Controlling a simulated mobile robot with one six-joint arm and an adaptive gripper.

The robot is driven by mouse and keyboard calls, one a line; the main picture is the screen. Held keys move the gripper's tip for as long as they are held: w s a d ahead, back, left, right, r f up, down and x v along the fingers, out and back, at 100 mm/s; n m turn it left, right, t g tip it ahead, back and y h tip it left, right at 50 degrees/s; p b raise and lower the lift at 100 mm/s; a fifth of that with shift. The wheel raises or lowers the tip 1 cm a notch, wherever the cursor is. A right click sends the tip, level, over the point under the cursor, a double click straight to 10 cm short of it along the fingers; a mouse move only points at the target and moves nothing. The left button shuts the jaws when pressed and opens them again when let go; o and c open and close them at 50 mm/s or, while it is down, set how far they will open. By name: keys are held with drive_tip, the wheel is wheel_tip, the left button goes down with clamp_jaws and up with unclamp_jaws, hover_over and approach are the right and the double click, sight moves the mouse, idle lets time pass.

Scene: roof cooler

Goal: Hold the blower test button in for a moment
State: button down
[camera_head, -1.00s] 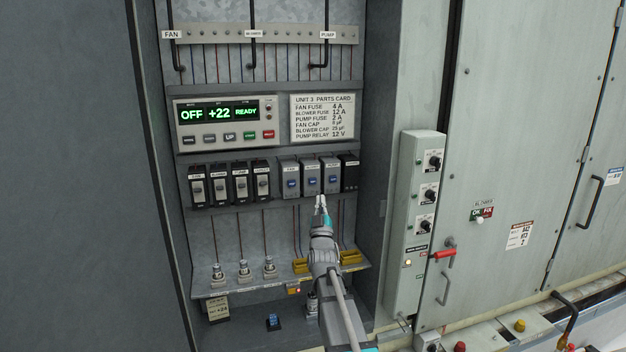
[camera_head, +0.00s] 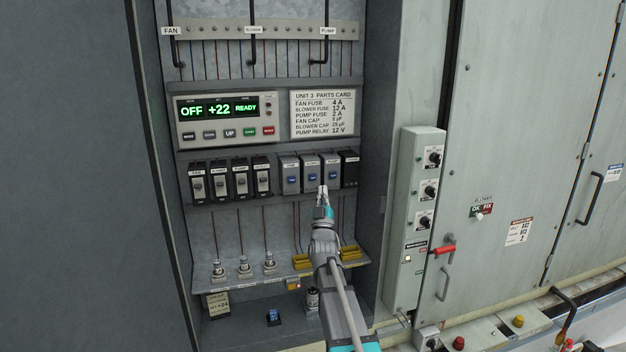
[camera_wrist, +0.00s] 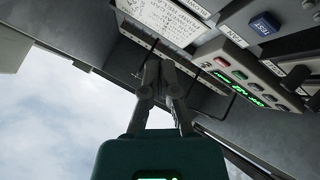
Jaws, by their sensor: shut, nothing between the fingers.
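Three grey modules with blue buttons sit in a row inside the open cabinet. The middle one carries the blower button (camera_head: 311,179), beside the pump-side button (camera_head: 333,177) and the left one (camera_head: 291,181). My gripper (camera_head: 323,189) is shut and empty, its tips just below and between the middle and right modules in the head view. I cannot tell whether they touch. In the wrist view, my closed fingers (camera_wrist: 160,66) point up the picture. A blue button marked TEST (camera_wrist: 264,24) shows there at upper right; which module it belongs to is unclear.
Black switch modules (camera_head: 228,182) stand left of the grey ones. Above are the lit display panel (camera_head: 218,112), reading OFF, +22 and READY, and the parts card (camera_head: 322,113). A shelf below holds fuses (camera_head: 244,266) and yellow holders (camera_head: 350,253).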

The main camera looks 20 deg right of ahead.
sight(313, 177)
drive_tip(key=shift+w+d, duration=0.15)
drive_tip(key=shift+w, duration=1.1)
drive_tip(key=shift+w+d, duration=0.2)
drive_tip(key=shift+w, duration=1)
drive_tip(key=shift+w+d, duration=0.15)
drive_tip(key=shift+w, duration=1.1)
